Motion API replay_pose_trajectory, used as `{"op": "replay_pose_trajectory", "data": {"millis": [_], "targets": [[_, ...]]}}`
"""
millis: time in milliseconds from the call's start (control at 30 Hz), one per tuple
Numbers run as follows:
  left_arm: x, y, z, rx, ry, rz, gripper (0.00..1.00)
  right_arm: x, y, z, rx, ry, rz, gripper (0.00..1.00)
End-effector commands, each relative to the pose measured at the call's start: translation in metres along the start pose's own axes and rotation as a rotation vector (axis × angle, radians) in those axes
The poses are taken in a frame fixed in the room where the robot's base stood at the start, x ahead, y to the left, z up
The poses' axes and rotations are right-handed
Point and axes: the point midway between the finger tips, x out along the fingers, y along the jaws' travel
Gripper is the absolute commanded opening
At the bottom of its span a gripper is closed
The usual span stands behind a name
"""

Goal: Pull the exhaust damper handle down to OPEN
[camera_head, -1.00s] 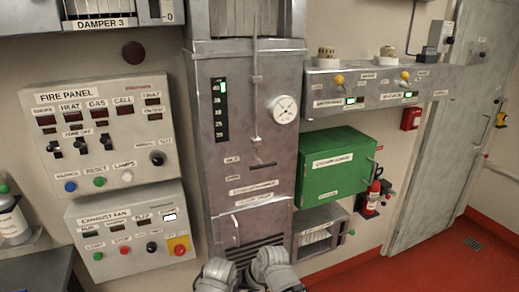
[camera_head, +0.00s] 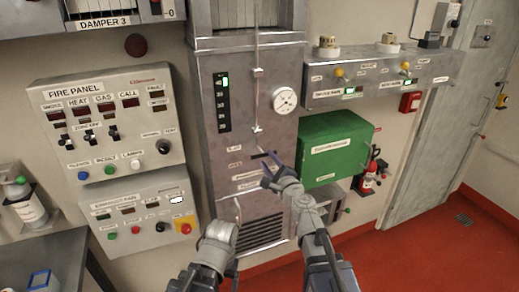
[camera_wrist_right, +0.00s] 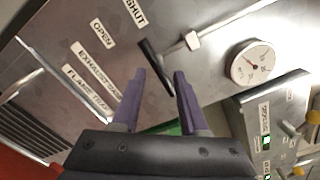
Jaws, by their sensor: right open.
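The exhaust damper handle (camera_head: 263,155) is a short black bar at the lower end of a vertical rod on the grey metal cabinet, beside the SHUT and OPEN labels. In the right wrist view the black handle (camera_wrist_right: 156,66) lies just ahead of the fingertips, near the SHUT label (camera_wrist_right: 134,12); the OPEN label (camera_wrist_right: 102,33) is further left. My right gripper (camera_head: 266,174) is open and empty, just below the handle in the head view. Its purple fingers (camera_wrist_right: 158,76) are spread, with no contact visible. My left arm shows at the bottom, but its fingers do not.
A round gauge (camera_head: 285,100) sits right of the rod. A green box (camera_head: 336,150) sticks out close to the right of my right arm. The fire panel (camera_head: 107,125) and exhaust fan panel (camera_head: 142,213) are on the left. The cabinet face around the handle is clear.

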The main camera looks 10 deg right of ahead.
Motion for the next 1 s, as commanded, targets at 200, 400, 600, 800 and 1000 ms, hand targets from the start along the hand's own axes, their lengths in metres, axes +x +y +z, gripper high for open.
{"op": "replay_pose_trajectory", "data": {"millis": [200,400,600,800,1000], "targets": [[0.000,0.000,0.000,0.000,0.000,0.000,0.81,0.013,0.000,0.000,-0.003,-0.002,0.002,0.43],[0.000,0.000,0.000,0.000,0.000,0.000,0.81,0.040,0.000,0.000,-0.004,-0.003,0.003,0.43],[0.000,0.000,0.000,0.000,0.000,0.000,0.81,0.070,0.001,0.001,-0.004,-0.003,0.003,0.43],[0.000,0.000,0.000,0.000,0.000,0.000,0.81,0.079,0.001,0.001,-0.004,-0.002,0.003,0.43],[0.000,0.000,0.000,0.000,0.000,0.000,0.81,0.078,0.001,0.001,-0.004,-0.002,0.003,0.40]]}}
